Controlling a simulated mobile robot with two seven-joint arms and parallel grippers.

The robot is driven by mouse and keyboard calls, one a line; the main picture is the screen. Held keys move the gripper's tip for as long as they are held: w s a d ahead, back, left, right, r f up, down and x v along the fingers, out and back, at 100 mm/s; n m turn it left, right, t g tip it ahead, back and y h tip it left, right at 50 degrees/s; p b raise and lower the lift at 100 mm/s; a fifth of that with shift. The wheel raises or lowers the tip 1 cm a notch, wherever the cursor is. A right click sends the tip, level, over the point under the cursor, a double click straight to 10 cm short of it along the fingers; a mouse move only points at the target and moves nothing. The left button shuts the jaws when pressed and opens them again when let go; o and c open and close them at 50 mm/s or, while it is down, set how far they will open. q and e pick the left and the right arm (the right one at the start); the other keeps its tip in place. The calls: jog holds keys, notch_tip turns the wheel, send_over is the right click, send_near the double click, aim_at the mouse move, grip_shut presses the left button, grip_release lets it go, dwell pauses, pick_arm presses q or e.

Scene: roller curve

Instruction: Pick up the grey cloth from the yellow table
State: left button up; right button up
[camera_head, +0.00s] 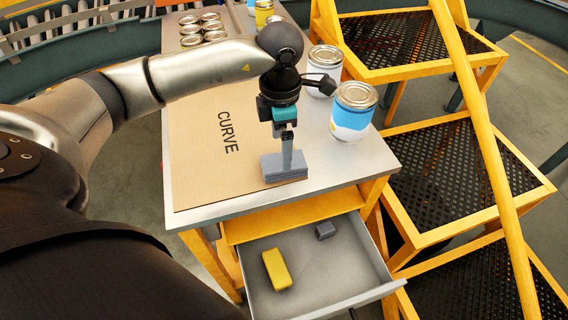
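The grey cloth (284,174) is a small folded blue-grey stack. It lies near the front edge of the table (330,173), which has a yellow frame and a metal top. My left arm comes in from the left, and my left gripper (287,152) points down at the cloth from above. Its fingertips reach the cloth's top and overlap it in the picture. The fingers are seen edge-on, so I cannot tell their opening or whether they grip the cloth. My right gripper is not in view.
A brown board (215,175) marked CURVE covers much of the top. Blue-and-white cans (353,111) stand right of my gripper, with several lids (205,28) at the back. Below, an open drawer (320,283) holds a yellow block (276,270) and a small grey block (325,230). Yellow steps (455,175) stand right.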

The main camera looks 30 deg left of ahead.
pick_arm(q)
jog(key=f, duration=0.5)
jog(key=shift+w+d+f, duration=0.1)
jog(key=shift+w+f, duration=0.2)
jog(key=shift+w, duration=0.05)
jog(key=c, duration=1.2)
jog(key=shift+r, duration=0.1)
